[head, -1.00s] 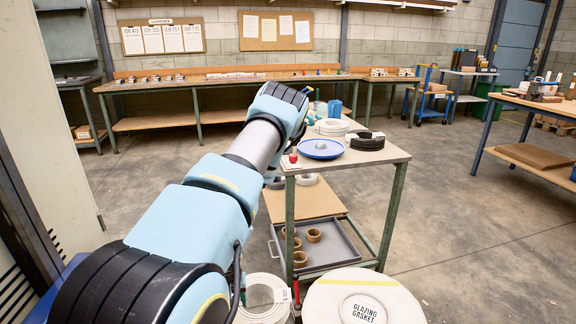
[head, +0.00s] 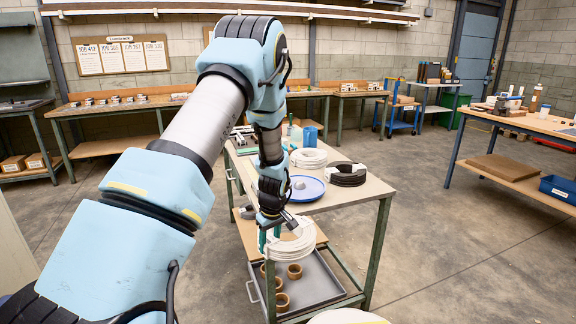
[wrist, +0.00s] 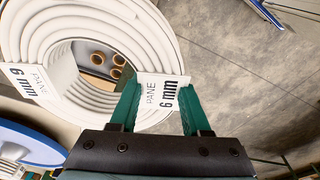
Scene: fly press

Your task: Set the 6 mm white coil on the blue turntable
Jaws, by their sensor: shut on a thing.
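The white coil (head: 291,246) is held in my gripper (head: 268,232), out in front of the workbench's near edge and below its top. In the wrist view my gripper (wrist: 160,108) has its green fingers on either side of the coil's "PANE 6 mm" tag, and the coil (wrist: 130,40) fills the upper left. The blue turntable (head: 312,192) lies on the bench top behind and above the coil, with a grey hub in its middle and no coil on it. My arm hides its left part. Its rim also shows at lower left in the wrist view (wrist: 25,140).
A black coil (head: 347,174) lies right of the turntable, and another white coil (head: 308,158) behind it. A blue cup (head: 310,135) stands farther back. Below the held coil is a grey tray (head: 325,285) with brown rings. The floor right of the bench is open.

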